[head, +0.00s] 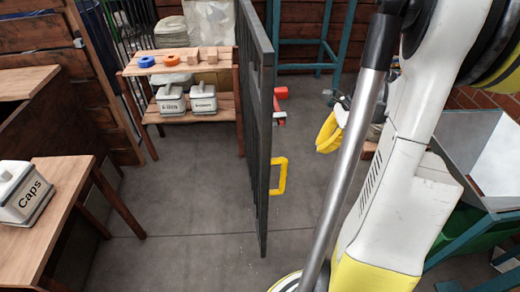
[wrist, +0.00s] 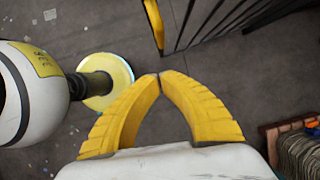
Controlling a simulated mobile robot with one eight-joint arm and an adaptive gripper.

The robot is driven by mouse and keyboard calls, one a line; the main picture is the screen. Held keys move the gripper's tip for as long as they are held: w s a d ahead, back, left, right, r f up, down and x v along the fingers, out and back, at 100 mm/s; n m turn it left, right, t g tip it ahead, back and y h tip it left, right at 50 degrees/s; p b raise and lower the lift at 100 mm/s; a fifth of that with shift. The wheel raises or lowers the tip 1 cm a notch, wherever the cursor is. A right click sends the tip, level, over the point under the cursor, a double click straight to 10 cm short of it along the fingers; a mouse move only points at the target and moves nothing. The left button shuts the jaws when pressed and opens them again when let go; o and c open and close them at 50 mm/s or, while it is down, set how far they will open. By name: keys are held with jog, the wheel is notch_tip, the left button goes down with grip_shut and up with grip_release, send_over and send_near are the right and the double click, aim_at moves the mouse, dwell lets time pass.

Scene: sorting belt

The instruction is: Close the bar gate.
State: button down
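The bar gate (head: 258,130) is dark grey and shows nearly edge-on in the head view, standing out into the floor toward me. Its yellow handle (head: 280,176) sticks out on the right side. In the wrist view the gate's bars (wrist: 215,18) run along the top and the handle (wrist: 154,22) shows at the top edge. My gripper (head: 328,132) is right of the gate, partly hidden behind my arm. In the wrist view its yellow fingers (wrist: 160,77) meet at the tips with nothing between them, apart from the handle.
A wooden shelf (head: 185,66) with labelled white containers, a blue ring and an orange ring stands left of the gate. A table (head: 62,190) with a "Caps" container (head: 25,195) is at left. A metal bin (head: 480,150) is at right. Grey floor lies clear left of the gate.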

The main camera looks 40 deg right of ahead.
jog(key=w+a+f+b, duration=0.4)
jog(key=a+f+b, duration=0.1)
jog(key=f, duration=0.4)
jog(key=shift+w+a+f+b, duration=0.25)
jog(key=shift+a+f+b, duration=0.05)
jog(key=shift+a+b, duration=0.05)
